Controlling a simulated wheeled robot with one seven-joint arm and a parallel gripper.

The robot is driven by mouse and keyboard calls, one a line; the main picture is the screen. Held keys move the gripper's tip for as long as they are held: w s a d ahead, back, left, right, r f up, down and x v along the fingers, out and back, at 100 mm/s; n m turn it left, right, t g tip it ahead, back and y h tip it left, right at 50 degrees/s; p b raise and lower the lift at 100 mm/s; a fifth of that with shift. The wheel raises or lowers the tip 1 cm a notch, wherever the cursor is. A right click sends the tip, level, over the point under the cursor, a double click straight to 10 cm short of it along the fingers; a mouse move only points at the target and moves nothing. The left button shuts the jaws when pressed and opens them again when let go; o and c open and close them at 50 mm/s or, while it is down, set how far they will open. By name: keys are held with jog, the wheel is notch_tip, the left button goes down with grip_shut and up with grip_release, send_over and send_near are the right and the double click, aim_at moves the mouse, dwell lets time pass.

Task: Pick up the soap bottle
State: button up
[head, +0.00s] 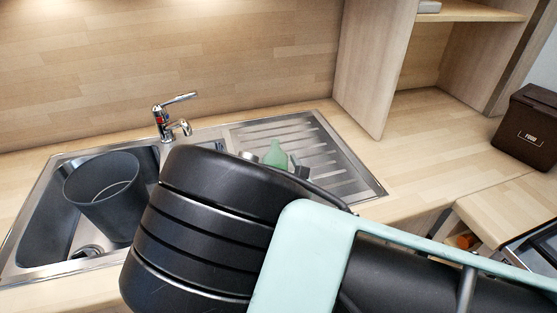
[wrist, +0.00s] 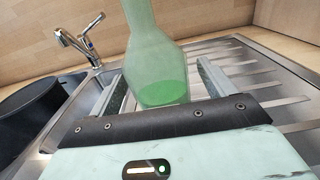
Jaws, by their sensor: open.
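The soap bottle (head: 275,154) is pale green and see-through, and only its upper part shows in the head view, behind my arm. In the wrist view the bottle (wrist: 158,60) is upright, with darker green liquid low inside, its top cut off by the frame edge. My gripper (wrist: 165,82) is open, with one finger on each side of the bottle's lower body. A gap shows on the right side; the left finger is closer to the glass. Whether either finger touches it I cannot tell. In the head view my arm hides most of the gripper (head: 274,166).
A steel sink (head: 38,222) holds a dark grey bin (head: 100,198) at the left. The chrome tap (head: 165,122) stands behind it. The ribbed drainboard (head: 340,165) is clear right of the bottle. A wooden shelf panel (head: 372,65) and a brown food box (head: 527,130) are further right.

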aim_at(275, 140)
jog(key=shift+w+a, duration=0.1)
jog(key=shift+w, duration=0.05)
jog(key=c, duration=1.1)
jog(key=shift+r, duration=0.1)
jog(key=shift+c, duration=0.2)
notch_tip(275, 140, up, 10)
jog(key=shift+f+b, duration=0.1)
jog(key=shift+b, duration=0.75)
